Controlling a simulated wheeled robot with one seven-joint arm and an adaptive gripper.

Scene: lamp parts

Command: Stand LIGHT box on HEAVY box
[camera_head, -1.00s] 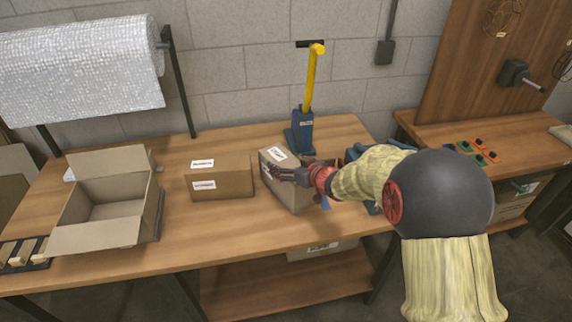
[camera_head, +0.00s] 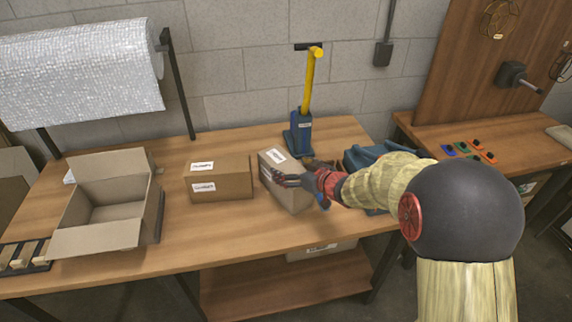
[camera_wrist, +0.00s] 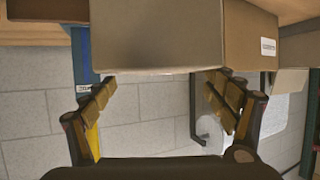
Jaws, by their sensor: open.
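A closed cardboard box (camera_head: 287,192) with a white label on top stands right of the bench's middle. A second, wider closed box (camera_head: 222,186) with two white labels stands to its left, a gap between them. The labels are too small to read, so I cannot tell which is LIGHT or HEAVY. My gripper (camera_head: 280,181) is open at the right-hand box, partly covering it. In the wrist view, my spread fingers (camera_wrist: 168,85) point at the near box (camera_wrist: 155,38); I cannot tell whether they touch it. The other box (camera_wrist: 250,42) shows behind it.
An open empty carton (camera_head: 105,232) stands at the left of the bench (camera_head: 210,232). A blue tool with a yellow handle (camera_head: 303,130) stands behind the right-hand box. Blue items (camera_head: 360,160) lie to its right. A bubble-wrap roll (camera_head: 80,75) hangs behind.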

